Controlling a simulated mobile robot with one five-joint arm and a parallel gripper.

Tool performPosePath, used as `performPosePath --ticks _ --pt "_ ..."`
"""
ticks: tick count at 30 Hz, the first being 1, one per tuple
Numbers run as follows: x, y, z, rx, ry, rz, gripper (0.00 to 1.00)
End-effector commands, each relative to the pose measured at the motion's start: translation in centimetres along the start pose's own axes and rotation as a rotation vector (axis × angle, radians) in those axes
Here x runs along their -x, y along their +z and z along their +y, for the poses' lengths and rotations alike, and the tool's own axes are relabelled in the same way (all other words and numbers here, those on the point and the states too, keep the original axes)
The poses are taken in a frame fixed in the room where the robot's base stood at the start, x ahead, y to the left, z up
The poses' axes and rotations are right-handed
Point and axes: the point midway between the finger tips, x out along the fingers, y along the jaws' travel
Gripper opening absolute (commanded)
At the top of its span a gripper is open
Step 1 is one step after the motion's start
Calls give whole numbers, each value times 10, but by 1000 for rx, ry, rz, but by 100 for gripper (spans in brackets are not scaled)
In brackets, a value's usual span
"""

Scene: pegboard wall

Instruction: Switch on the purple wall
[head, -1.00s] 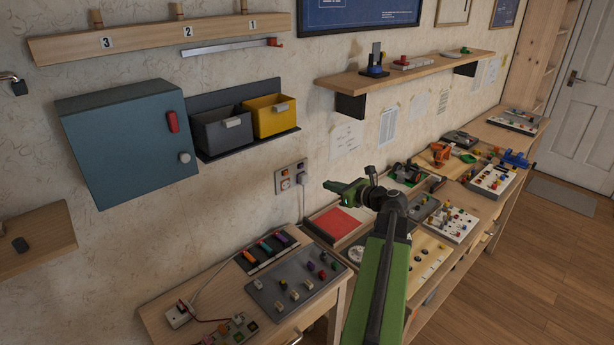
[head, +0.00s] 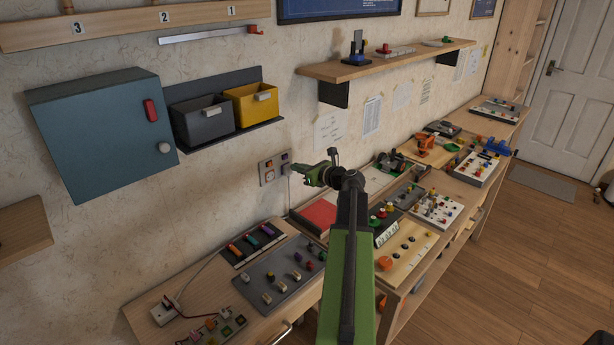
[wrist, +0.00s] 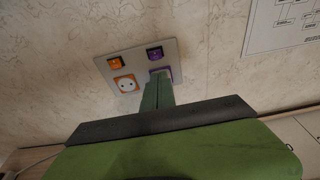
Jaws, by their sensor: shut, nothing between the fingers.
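A wall plate (wrist: 139,68) holds an orange switch (wrist: 115,62), a purple switch (wrist: 154,53), and an orange socket (wrist: 126,84) below the orange switch. A purple socket (wrist: 173,72) under the purple switch is mostly hidden behind my fingertips. In the head view the plate (head: 262,172) is on the wall left of my gripper (head: 293,168). My gripper also shows in the wrist view (wrist: 158,76); its green fingers are shut and empty. The tips are in front of the purple socket, just below the purple switch. I cannot tell whether they touch.
A workbench (head: 147,298) with switch panels lies below the plate. A red-topped tray (head: 318,214) is right of it, under my arm. Grey and yellow bins (head: 255,105) hang above. A paper sheet (wrist: 283,25) is on the wall at right.

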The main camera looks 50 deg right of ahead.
Motion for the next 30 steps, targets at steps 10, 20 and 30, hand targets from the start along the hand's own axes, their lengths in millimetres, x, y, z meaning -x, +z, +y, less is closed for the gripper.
performPosePath --ticks 10,20,30 --pt "-21 27 0 0 -1 0 0" --pt "-22 28 1 1 1 3 0" --pt "-28 30 8 2 10 30 0"
